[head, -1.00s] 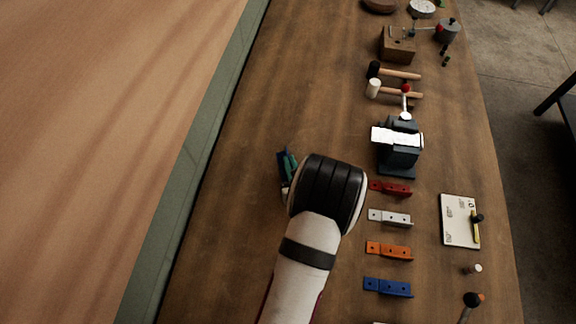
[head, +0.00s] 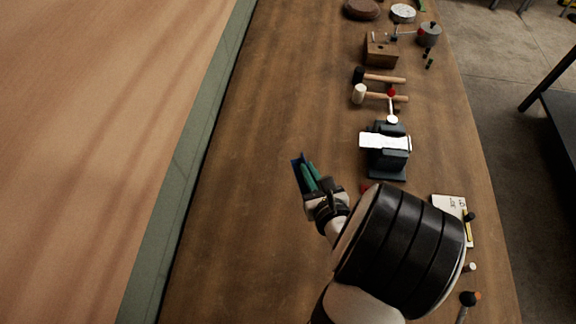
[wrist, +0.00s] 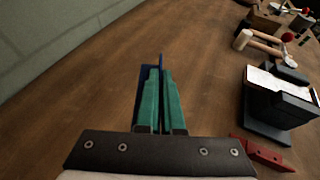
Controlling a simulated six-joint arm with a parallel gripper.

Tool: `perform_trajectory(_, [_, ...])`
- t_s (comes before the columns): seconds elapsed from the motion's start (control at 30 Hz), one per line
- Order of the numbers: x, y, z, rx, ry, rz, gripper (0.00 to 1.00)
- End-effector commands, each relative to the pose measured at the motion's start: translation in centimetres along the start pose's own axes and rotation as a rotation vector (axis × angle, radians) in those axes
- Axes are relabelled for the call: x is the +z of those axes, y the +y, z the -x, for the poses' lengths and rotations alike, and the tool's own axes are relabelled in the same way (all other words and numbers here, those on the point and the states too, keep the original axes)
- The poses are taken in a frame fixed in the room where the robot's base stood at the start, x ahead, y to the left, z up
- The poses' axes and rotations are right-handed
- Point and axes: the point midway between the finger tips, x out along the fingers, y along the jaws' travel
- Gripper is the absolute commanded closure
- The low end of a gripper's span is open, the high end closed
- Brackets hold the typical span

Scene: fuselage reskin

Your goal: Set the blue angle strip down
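The blue angle strip (head: 297,172) is at my gripper's fingertips in the head view, over the bare middle of the bench. In the wrist view the strip (wrist: 161,62) shows its upright flange between the two teal fingers, with its other flange along the left finger's outer side. My gripper (head: 311,174) is closed on that upright flange; its fingers also fill the middle of the wrist view (wrist: 160,85). Most of the strip is hidden by the fingers. I cannot tell whether its underside touches the bench.
A vise (head: 386,150) stands to the right, with a red angle strip (wrist: 262,152) near its base. Two mallets (head: 380,96) lie beyond it. A white card (head: 450,208) lies far right. The wooden bench (head: 250,130) is clear around the strip.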

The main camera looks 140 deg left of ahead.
Motion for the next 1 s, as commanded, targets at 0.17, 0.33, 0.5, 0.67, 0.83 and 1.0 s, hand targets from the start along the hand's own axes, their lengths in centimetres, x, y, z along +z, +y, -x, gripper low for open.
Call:
perform_trajectory(0.17, [0.8, -2.0, 2.9, -0.003, -0.001, 0.0, 1.0])
perform_trajectory(0.33, [1.0, -2.5, 3.7, -0.002, 0.0, -0.001, 1.0])
perform_trajectory(0.5, [1.4, -5.3, 5.8, -0.064, -0.001, -0.024, 1.0])
perform_trajectory(0.67, [1.8, -10.8, 11.0, -0.205, -0.002, -0.08, 1.0])
perform_trajectory(0.83, [1.8, -17.1, 19.7, -0.409, -0.001, -0.162, 1.0])
perform_trajectory(1.0, [0.9, -21.8, 32.3, -0.68, -0.001, -0.273, 1.0])
